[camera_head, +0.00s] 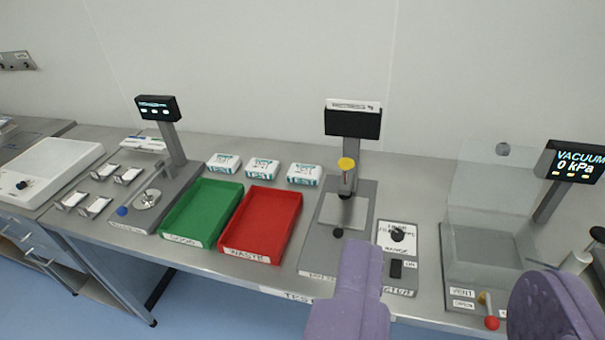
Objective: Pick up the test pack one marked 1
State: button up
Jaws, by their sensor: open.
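Three white packs with teal print stand in a row at the back of the steel bench: a left pack (224,163), a middle pack (262,169) and a right pack (304,173). The lettering looks like "TEST", but I cannot tell which one is marked 1. My gripper (453,268) shows as two purple fingers at the lower right. It is open with nothing between the fingers, nearer the camera than the packs and to their right.
A green tray (190,238) and a red tray marked waste (283,252) lie in front of the packs. A post with a screen (352,122) and yellow knob stands right of them. A scale display (158,108) stands left. A clear vacuum chamber (490,190) stands at right.

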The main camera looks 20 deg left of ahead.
aim_at(228, 164)
jog(key=i+j, duration=0.2)
jog(key=j, duration=0.15)
jog(key=i+j+z, duration=0.15)
jog(key=j, duration=0.25)
jog(key=i+j, duration=0.25)
jog(key=i+j+z, duration=0.1)
jog(key=j, duration=0.4)
jog(key=i+j+z, duration=0.1)
jog(key=i+j, duration=0.15)
jog(key=j, duration=0.15)
jog(key=i+j, duration=0.15)
jog(key=j, duration=0.3)
jog(key=i+j+z, duration=0.1)
jog(key=j, duration=0.3)
jog(key=i+j+z, duration=0.1)
jog(key=i+j, duration=0.15)
jog(key=j, duration=0.2)
